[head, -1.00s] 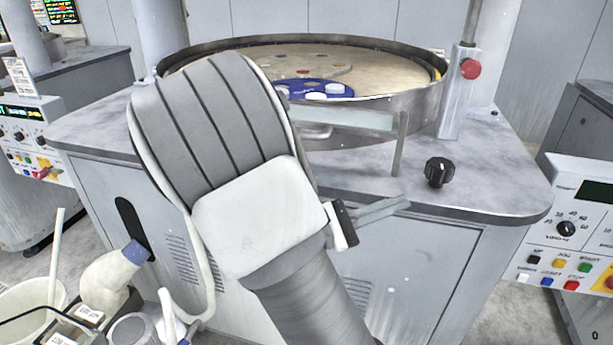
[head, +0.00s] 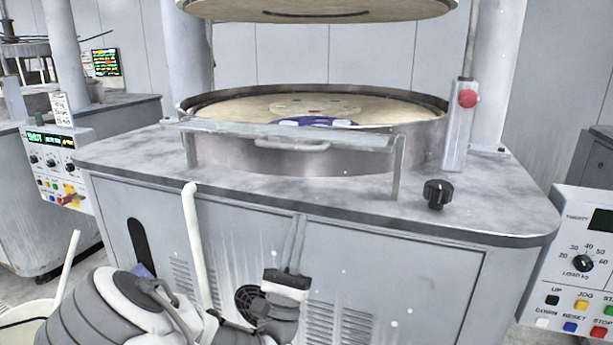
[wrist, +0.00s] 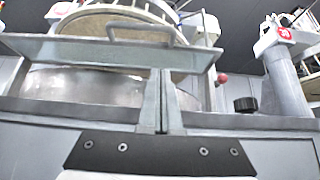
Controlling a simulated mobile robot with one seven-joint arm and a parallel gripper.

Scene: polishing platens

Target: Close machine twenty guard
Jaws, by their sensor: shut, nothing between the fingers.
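The guard (head: 365,142) is a pale, see-through panel with a bar handle (head: 292,144). It lies nearly flat, held out on two posts before the metal platen bowl (head: 420,134). Blue and pale discs show in the bowl behind it. My gripper (head: 296,222) is below the guard, in front of the cabinet and near the worktop's front edge, its fingers together and empty. In the wrist view the shut fingers (wrist: 160,100) point up toward the guard (wrist: 75,50), whose handle (wrist: 140,32) is at its top; I cannot tell whether they touch it.
A red stop button (head: 468,98) is on a post at the right, above a black knob (head: 437,193). A control panel (head: 580,265) stands at the right edge. The upper platen (head: 320,10) hangs above the bowl.

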